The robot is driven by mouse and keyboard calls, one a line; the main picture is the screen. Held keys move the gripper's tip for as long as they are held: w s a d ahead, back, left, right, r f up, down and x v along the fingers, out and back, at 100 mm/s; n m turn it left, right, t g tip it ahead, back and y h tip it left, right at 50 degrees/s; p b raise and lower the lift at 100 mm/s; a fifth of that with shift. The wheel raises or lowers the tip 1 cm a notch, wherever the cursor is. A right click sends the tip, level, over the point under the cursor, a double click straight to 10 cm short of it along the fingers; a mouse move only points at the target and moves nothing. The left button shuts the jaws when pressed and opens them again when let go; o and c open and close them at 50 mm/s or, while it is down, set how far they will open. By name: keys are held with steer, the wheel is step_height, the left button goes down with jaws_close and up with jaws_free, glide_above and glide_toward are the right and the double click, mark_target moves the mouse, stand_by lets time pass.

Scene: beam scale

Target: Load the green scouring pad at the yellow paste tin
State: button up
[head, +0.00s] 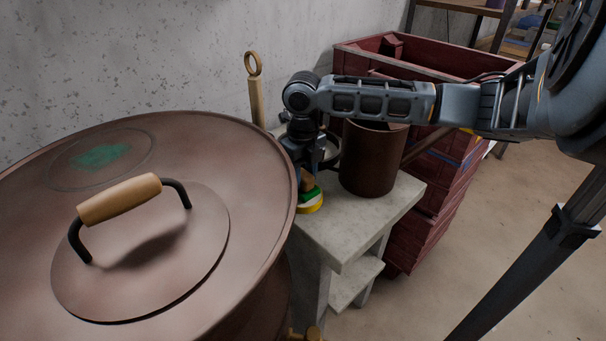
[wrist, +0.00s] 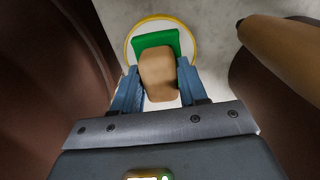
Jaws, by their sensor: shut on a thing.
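The green scouring pad (head: 311,195) has a tan grip block (wrist: 159,75) on its back. My gripper (head: 305,172) points down at the stone table and is shut on that block. In the wrist view, my gripper's blue fingers (wrist: 160,92) flank the block, and the green pad (wrist: 155,41) shows beyond it. The yellow paste tin (head: 313,208) is round and shallow, directly below the pad. Its yellow rim (wrist: 194,42) and pale inside show around the pad in the wrist view. I cannot tell whether the pad touches the paste.
A large copper vessel (head: 255,150) with a green stain (head: 102,155) and a wooden handle (head: 120,199) fills the left, close to my gripper. A brown pot (head: 368,160) stands right of the tin on the stone table (head: 350,222). Red crates (head: 440,195) stand behind.

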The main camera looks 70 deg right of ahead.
steer(key=shift+f+b, duration=0.4)
steer(key=shift+f, duration=0.2)
stand_by(1.4)
steer(key=shift+r+p, duration=2.5)
steer(key=shift+r, duration=1.05)
